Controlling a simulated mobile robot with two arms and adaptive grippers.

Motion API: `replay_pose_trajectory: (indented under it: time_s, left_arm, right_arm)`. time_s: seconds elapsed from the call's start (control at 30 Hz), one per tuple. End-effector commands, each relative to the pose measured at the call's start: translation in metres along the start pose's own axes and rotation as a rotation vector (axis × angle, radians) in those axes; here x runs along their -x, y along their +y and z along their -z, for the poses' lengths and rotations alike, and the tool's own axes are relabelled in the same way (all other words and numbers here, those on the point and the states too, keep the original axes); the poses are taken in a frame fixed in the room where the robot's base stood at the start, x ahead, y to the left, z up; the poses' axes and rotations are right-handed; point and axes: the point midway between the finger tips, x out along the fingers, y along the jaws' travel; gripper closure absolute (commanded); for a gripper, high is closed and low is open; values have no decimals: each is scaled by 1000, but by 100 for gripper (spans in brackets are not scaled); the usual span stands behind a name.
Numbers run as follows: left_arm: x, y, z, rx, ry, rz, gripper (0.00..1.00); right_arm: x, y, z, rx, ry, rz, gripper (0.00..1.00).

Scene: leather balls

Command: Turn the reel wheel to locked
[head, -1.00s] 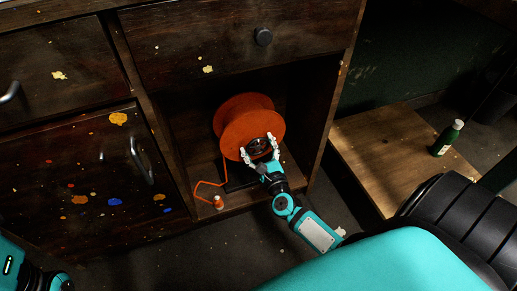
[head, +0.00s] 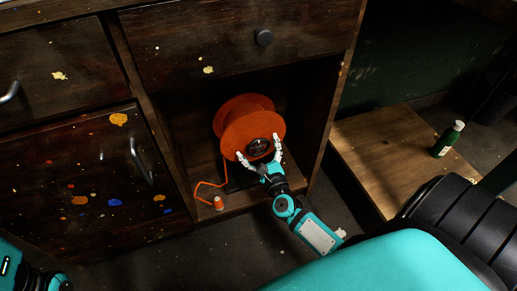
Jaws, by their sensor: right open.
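An orange reel (head: 249,126) stands on a dark stand inside the open cabinet compartment. A dark round wheel or hub (head: 258,147) sits at the centre of its front face. An orange cord runs from the reel to an orange plug (head: 219,203) on the compartment floor. My right gripper (head: 259,158) is open, its two white fingers spread to either side of the dark hub, close in front of the reel. I cannot tell whether the fingers touch it. The wheel's locked or unlocked mark is too small to read. Of my left arm, only a link shows at lower left.
The compartment's side walls and the drawer (head: 240,40) above closely frame the reel. A paint-spotted door (head: 95,180) with a handle is on the left. A wooden board (head: 385,155) with a green bottle (head: 448,139) is on the right.

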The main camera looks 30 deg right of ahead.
Motion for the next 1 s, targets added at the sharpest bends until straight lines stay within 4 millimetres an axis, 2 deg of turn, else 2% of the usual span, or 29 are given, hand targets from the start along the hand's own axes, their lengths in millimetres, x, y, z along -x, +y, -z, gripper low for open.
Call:
replay_pose_trajectory:
  time_s: [0.17,0.4,0.6,0.8,1.0]
  left_arm:
    - [0,0,-1,0,-2,-1,46]
    - [1,0,-1,1,-4,-2,46]
    - [1,0,-1,1,-4,-2,46]
    - [1,1,-2,1,-4,-2,46]
    - [1,1,-2,1,-4,-2,46]
  right_arm:
    - [19,0,1,1,3,-1,3]
    - [71,0,2,2,4,-3,3]
    - [105,0,1,0,3,-2,3]
    - [119,0,1,0,2,0,3]
    - [120,0,0,0,1,-1,3]
